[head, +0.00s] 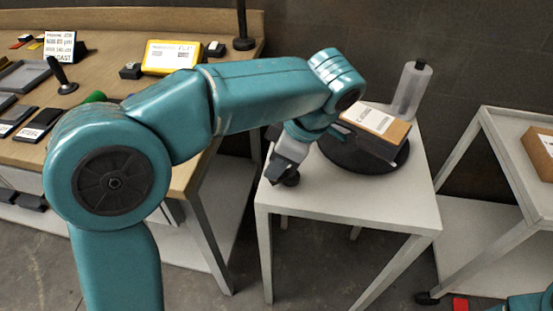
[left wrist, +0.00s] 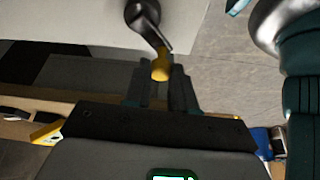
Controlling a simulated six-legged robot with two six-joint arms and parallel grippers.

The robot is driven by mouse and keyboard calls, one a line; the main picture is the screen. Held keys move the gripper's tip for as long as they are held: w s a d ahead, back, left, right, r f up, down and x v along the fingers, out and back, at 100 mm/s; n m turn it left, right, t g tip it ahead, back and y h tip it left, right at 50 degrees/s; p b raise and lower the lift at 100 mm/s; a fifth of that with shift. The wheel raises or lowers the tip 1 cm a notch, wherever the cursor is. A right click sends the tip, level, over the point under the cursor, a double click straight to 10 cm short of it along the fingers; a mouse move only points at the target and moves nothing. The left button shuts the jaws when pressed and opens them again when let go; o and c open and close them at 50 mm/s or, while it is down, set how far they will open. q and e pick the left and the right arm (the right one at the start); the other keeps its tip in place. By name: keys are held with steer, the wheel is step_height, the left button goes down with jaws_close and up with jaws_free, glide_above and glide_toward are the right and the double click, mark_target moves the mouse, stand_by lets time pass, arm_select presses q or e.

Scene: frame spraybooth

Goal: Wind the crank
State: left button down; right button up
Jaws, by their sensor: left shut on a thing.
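My left gripper (head: 281,177) is low over the front left corner of the small white table (head: 315,205). In the left wrist view the gripper (left wrist: 160,88) is shut on the yellow crank handle (left wrist: 160,68), which shows between its fingers. A dark curved crank arm (left wrist: 143,18) runs from the handle toward the top of that view. In the head view my gripper and wrist hide most of the crank; a dark rounded part (head: 292,179) shows beside the fingers. A black round turntable (head: 376,165) lies behind my wrist. My right gripper is out of view.
A brown box with a white label (head: 372,122) sits on the turntable. A grey cylinder (head: 410,90) stands at the table's back. A wooden bench (head: 205,160) with several items is left, a white cart (head: 505,120) right.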

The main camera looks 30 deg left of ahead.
arm_select(q)
steer(key=c, duration=0.9)
jaws_free()
steer(key=shift+c, duration=0.2)
steer(key=p+v, duration=0.6)
steer(key=v, duration=1)
steer(key=shift+r, duration=0.15)
